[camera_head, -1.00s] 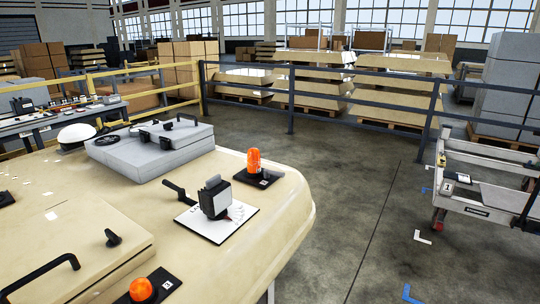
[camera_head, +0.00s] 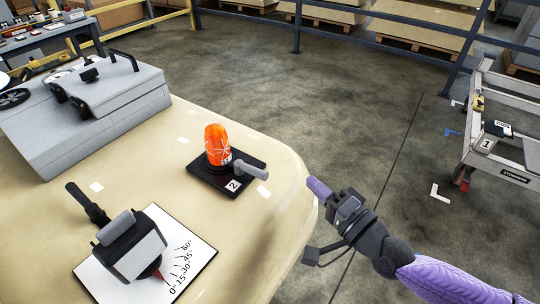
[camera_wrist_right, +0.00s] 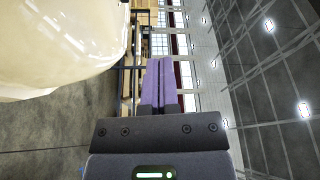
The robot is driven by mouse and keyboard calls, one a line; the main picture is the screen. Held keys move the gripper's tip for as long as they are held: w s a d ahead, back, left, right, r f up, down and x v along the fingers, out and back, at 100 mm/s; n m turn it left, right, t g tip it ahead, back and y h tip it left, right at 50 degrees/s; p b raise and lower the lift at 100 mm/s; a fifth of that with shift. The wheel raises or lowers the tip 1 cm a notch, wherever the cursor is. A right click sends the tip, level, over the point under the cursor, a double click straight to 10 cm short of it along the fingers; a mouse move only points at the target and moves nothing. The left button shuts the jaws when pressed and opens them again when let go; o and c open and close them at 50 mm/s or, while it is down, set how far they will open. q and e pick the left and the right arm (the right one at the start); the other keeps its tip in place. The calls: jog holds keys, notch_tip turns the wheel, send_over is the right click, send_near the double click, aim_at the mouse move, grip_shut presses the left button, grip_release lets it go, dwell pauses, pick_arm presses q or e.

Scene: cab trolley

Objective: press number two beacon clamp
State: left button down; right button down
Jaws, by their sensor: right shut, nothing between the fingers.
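The number two beacon (camera_head: 217,144) is an orange dome on a black base plate (camera_head: 211,183) with a white "2" label, on the cream surface (camera_head: 150,140) near its right edge. Its clamp (camera_head: 250,169), a grey lever-like handle, sticks out from the base to the right. My right gripper (camera_head: 318,188) has purple fingers, is shut and empty, and is just off the cream surface's right edge, apart from the clamp. In the wrist view the fingers (camera_wrist_right: 159,85) lie together. My left gripper is not in view.
A dial block (camera_head: 132,245) with a lever stands on a white scale card (camera_head: 190,262) at the front. A grey hinged box (camera_head: 80,115) is at the left. A trolley frame (camera_head: 500,140) stands on the floor at the right. Open floor lies between.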

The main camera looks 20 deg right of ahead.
aim_at(248, 170)
jog(key=x, duration=0.9)
jog(key=shift+w+a, duration=0.1)
jog(key=shift+w, duration=0.05)
jog(key=a, duration=0.1)
jog(key=s, duration=0.1)
jog(key=a+p, duration=0.1)
jog(key=shift+s+a+f, duration=0.2)
jog(key=shift+s+a, duration=0.05)
jog(key=shift+a, duration=0.1)
jog(key=shift+s+a+f, duration=0.2)
jog(key=shift+a, duration=0.1)
